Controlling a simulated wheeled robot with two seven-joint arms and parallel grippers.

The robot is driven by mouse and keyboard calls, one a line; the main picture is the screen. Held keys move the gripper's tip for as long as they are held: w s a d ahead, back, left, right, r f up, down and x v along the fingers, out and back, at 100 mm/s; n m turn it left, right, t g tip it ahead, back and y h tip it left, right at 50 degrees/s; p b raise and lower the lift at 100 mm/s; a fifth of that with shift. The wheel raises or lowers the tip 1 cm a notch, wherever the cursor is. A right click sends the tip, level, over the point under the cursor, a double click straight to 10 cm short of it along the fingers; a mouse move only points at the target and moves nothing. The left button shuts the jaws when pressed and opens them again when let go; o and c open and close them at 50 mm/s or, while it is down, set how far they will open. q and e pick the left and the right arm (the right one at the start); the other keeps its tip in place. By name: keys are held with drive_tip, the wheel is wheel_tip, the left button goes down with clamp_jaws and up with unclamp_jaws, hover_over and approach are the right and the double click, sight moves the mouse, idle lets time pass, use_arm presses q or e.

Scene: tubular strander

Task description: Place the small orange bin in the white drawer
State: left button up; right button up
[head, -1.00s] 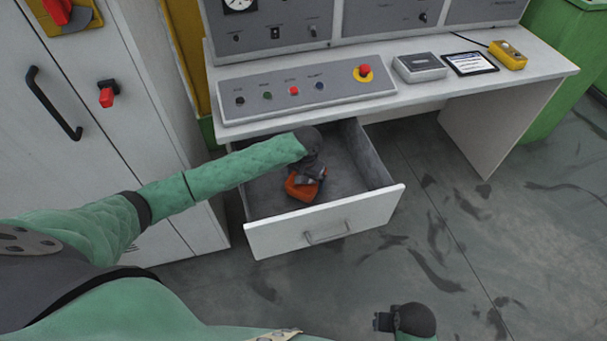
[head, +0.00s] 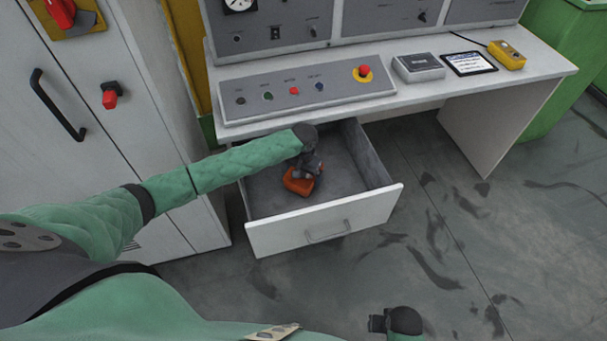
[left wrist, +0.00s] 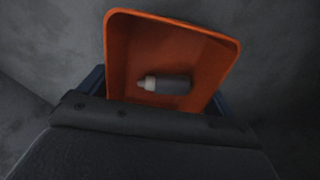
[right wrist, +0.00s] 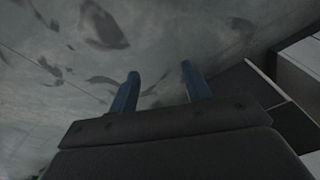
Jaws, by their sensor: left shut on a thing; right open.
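The small orange bin (head: 299,182) is inside the open white drawer (head: 325,228) under the desk, towards the drawer's left side. My left gripper (head: 306,172) reaches down into the drawer and is shut on the bin. In the left wrist view the bin (left wrist: 125,60) is between the blue fingers, with a small grey bottle (left wrist: 168,85) with a pale tip lying in it. I cannot tell whether the bin touches the drawer floor. My right gripper (right wrist: 158,88) is open and empty over the floor; in the head view it shows at the bottom (head: 380,322).
The desk (head: 480,85) above the drawer carries a control panel (head: 300,88), a grey box (head: 418,68), a tablet (head: 469,63) and a yellow box (head: 507,54). A grey cabinet (head: 120,120) stands at the left. The drawer's right part is empty. Floor to the right is clear.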

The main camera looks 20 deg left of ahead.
sight(304, 181)
use_arm(q)
drive_tip(key=o, duration=0.7)
drive_tip(key=shift+o, duration=0.2)
use_arm(e)
drive_tip(key=shift+f, duration=0.15)
use_arm(q)
wheel_tip(304, 181, up, 12)
drive_tip(key=b, duration=0.2)
use_arm(e)
wheel_tip(304, 181, up, 8)
drive_tip(key=shift+a+r, duration=0.15)
drive_tip(key=shift+r, duration=0.05)
use_arm(q)
drive_tip(key=shift+r, duration=0.1)
use_arm(e)
drive_tip(key=shift+s, duration=0.1)
